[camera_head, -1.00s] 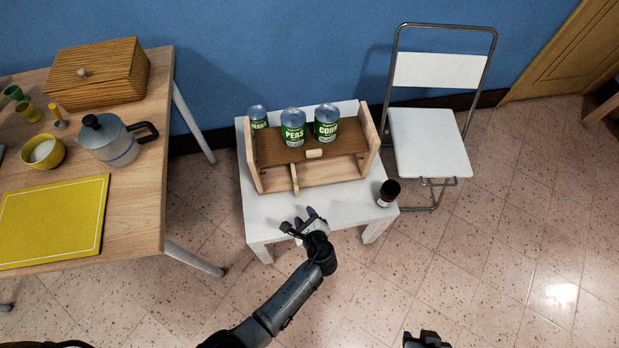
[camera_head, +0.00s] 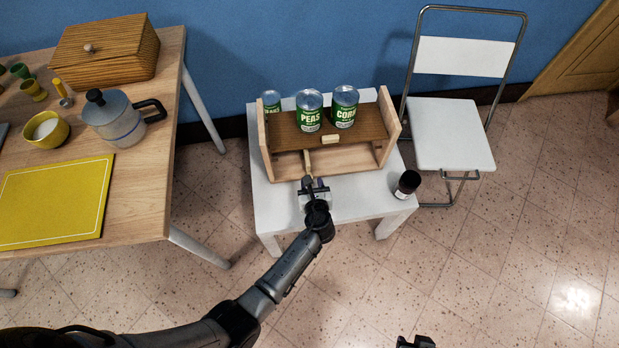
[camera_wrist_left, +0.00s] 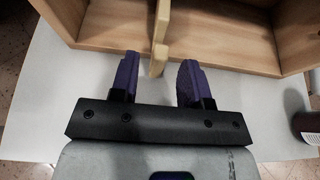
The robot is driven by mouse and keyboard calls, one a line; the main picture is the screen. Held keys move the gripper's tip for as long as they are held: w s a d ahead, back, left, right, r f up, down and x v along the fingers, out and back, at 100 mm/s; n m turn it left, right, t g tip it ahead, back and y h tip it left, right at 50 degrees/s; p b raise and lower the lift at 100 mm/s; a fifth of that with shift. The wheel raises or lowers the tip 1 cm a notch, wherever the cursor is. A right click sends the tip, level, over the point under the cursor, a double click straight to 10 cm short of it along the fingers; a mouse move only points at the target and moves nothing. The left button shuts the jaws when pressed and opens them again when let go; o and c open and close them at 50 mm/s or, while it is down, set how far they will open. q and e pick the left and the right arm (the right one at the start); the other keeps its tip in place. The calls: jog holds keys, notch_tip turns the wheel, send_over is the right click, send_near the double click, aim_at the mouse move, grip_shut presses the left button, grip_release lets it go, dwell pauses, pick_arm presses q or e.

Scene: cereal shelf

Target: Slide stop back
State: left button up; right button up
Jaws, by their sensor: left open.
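A light wooden shelf box (camera_head: 391,129) stands on a small white table. A thin pale wooden bar (camera_head: 307,163), which looks like the stop, points out towards the front from the lower bay. My left gripper (camera_head: 315,183) is at the box's front edge, in line with this bar. In the left wrist view my left gripper (camera_wrist_left: 158,62) is open, with purple fingers on either side of the bar's near end (camera_wrist_left: 160,58); gaps show on both sides. My right gripper (camera_head: 416,342) is only partly in view at the bottom edge.
Peas (camera_head: 310,112) and corn (camera_head: 345,108) cans stand on the brown slatted board (camera_head: 368,124), which has a pale knob (camera_head: 331,139); another can (camera_head: 272,102) is behind left. A dark jar (camera_head: 407,184) stands on the white table's (camera_head: 358,204) right side.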

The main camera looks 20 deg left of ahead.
aim_at(307, 163)
pick_arm(q)
jog(key=b+x, duration=0.2)
jog(key=x, duration=0.2)
jog(key=shift+d+f, duration=0.15)
jog(key=shift+w+a+f+b, duration=0.15)
jog(key=shift+w+a+b, duration=0.2)
jog(key=shift+b, duration=0.2)
jog(key=shift+w+a, duration=0.1)
jog(key=shift+w, duration=0.2)
grip_shut()
